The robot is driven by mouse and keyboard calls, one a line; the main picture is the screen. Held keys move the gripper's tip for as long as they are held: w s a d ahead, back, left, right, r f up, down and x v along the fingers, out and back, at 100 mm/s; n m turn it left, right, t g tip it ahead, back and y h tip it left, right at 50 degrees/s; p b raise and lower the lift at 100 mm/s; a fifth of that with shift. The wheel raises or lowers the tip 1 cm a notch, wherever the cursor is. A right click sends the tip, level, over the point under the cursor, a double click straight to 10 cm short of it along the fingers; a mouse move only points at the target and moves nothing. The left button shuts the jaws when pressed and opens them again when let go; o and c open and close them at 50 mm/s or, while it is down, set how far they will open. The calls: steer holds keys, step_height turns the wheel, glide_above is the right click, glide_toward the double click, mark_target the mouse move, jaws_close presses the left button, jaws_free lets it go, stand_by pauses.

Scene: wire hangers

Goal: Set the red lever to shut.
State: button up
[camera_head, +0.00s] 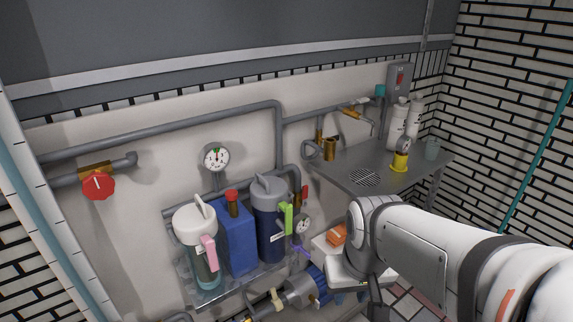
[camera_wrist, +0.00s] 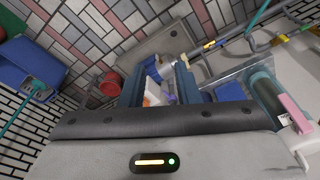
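A small red handle (camera_head: 304,196), which looks like the red lever, stands roughly upright on the pipework right of the dark blue jug, above a small gauge. It is small here, and its exact setting is hard to read. I cannot make it out in the wrist view. My gripper, at the end of the arm low in the head view, is mostly hidden there by my own links. In the wrist view my gripper (camera_wrist: 160,88) has its two fingers apart with nothing gripped. A white box and an orange item show beyond the gap. The gripper is apart from the lever.
A red round valve knob (camera_head: 98,186) is on the left pipe. A clear shelf (camera_head: 215,290) carries jugs and a blue container. A grey side table (camera_head: 340,172) holds white bottles. A blue pump (camera_head: 305,287) sits low. A red bucket (camera_wrist: 107,82) stands on the tiled floor.

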mark_target(305, 197)
steer(key=w+f+n+t+b, duration=0.1)
steer(key=w+f+n+t, duration=0.1)
steer(key=w, duration=0.5)
steer(key=w+f+n+t+b, duration=0.1)
steer(key=w+f+n+t, duration=0.1)
steer(key=w, duration=0.4)
steer(key=w+d+f+n+t+b, duration=0.1)
steer(key=w+f+n+t+b, duration=0.1)
steer(key=w, duration=0.5)
steer(key=shift+w+d+f+n+t, duration=0.1)
steer(key=shift+w+f+n+t, duration=0.2)
steer(key=shift+f+n, duration=0.6)
jaws_close()
steer(key=shift+w+a+f+n+t+y+b, duration=0.8)
steer(key=shift+w+n+t, duration=1.1)
steer(key=shift+w, duration=2.35)
steer(key=shift+w+a+f+n+t+y+b, duration=0.5)
steer(key=shift+w+f+n+t+y+b, duration=0.6)
steer(key=shift+w+n, duration=2.35)
steer(key=shift+w+a+f+n+t+y+b, duration=0.65)
steer(key=shift+w+f+n+t+b, duration=0.65)
steer(key=shift+w, duration=3.8)
